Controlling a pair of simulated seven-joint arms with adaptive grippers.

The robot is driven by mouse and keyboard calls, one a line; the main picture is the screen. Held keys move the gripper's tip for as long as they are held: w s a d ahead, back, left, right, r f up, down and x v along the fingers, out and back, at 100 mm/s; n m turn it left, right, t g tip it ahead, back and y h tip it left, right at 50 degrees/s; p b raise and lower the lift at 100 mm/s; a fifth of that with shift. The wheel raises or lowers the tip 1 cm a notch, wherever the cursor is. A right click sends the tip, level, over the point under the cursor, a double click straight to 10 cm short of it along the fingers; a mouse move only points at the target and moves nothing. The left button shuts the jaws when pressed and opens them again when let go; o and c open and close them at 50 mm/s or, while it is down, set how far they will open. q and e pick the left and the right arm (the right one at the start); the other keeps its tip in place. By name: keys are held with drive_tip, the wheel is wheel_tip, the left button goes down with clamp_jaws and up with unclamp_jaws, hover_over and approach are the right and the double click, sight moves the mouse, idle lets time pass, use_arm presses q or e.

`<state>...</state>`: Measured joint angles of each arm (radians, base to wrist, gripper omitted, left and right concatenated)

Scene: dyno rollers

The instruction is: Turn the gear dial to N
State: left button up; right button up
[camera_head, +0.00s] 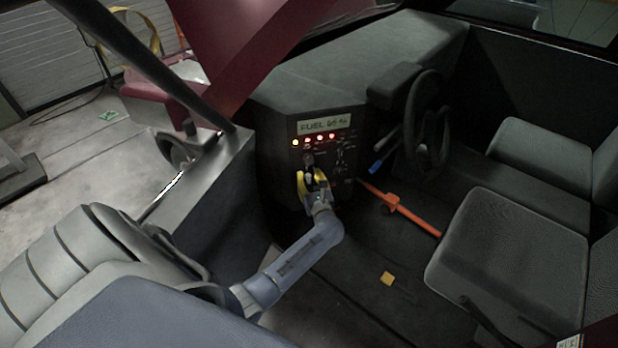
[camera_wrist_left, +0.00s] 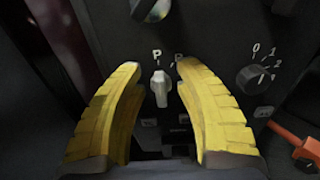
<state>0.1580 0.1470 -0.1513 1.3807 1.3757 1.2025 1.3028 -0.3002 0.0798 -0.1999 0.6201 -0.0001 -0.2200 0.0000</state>
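The gear dial (camera_wrist_left: 160,88) is a small pale knob on the dark panel, seen in the left wrist view. It points up toward a letter P, and another letter, partly unclear, shows to its right. Other letters around it are hidden or too dark to read. My left gripper (camera_wrist_left: 158,68) is open, with one yellow finger on each side of the dial and gaps between them. In the head view, my left gripper (camera_head: 312,180) is at the dashboard front and hides the dial. My right gripper is not in view.
A black rotary knob (camera_wrist_left: 256,80) marked 0, 1, 2 sits right of the gear dial. An orange lever (camera_head: 398,208), steering wheel (camera_head: 432,122) and seat (camera_head: 500,255) stand to the right. An orange part (camera_wrist_left: 298,145) shows at lower right.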

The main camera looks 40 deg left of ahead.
use_arm(q)
clamp_jaws()
drive_tip(key=shift+m, duration=0.3)
drive_tip(key=m, duration=0.5)
drive_tip(key=shift+w+d+m, duration=0.2)
drive_tip(key=shift+w+m, duration=0.05)
drive_tip(key=shift+m, duration=0.05)
drive_tip(key=m, duration=0.3)
drive_tip(key=shift+w+d+f+m, duration=0.1)
drive_tip(key=shift+w+m, duration=0.05)
drive_tip(key=shift+m, duration=0.15)
drive_tip(key=shift+f+m, duration=0.2)
drive_tip(key=shift+m, duration=1.7)
drive_tip(key=shift+o, duration=0.3)
unclamp_jaws()
